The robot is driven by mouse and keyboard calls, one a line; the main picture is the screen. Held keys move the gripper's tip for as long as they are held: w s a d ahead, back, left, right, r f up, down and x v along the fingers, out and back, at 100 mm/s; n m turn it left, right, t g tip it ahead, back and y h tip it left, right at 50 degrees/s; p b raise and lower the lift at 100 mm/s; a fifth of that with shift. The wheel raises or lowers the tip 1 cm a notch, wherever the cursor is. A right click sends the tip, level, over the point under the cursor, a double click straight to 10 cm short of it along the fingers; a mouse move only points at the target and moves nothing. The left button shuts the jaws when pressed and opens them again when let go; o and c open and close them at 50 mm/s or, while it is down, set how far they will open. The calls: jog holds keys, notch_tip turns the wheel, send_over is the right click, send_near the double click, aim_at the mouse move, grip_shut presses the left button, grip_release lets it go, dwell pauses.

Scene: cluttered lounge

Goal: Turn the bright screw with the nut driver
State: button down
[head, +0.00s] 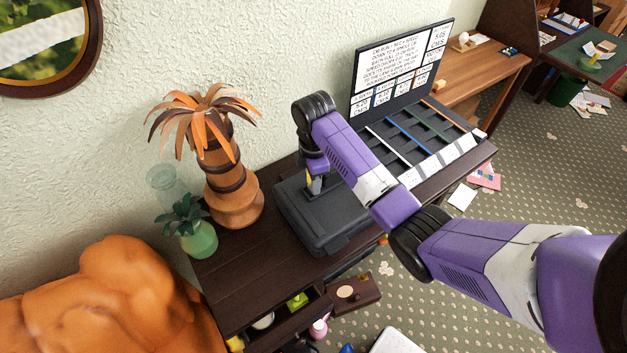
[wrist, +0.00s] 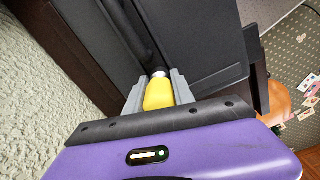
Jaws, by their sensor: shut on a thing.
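The nut driver has a yellow handle (wrist: 159,93) with a pale metal collar and a dark shaft, seen in the wrist view. My gripper (wrist: 157,84) is shut on the yellow handle, one grey finger on each side. In the head view my gripper (head: 316,188) is low over a dark case (head: 345,236) on the dark wooden table, and a bit of the yellow handle (head: 309,178) shows there. The dark shaft runs away from the fingers in front of the case's dark surface; where its tip ends is unclear. I cannot make out the bright screw in either view.
A sloped black board with a text panel (head: 398,70) stands right of the case. A wooden palm ornament (head: 228,178) and a green potted plant (head: 198,236) stand left. An open drawer (head: 275,336) juts from the table's front. An orange sofa (head: 125,290) is at lower left.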

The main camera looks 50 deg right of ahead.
jog(key=shift+s, duration=0.1)
jog(key=m, duration=0.3)
jog(key=shift+a+f, duration=0.1)
jog(key=m, duration=0.3)
jog(key=shift+s, duration=0.1)
jog(key=shift+m, duration=1.2)
jog(key=m, duration=0.3)
jog(key=shift+m, duration=0.3)
jog(key=shift+r, duration=2.35)
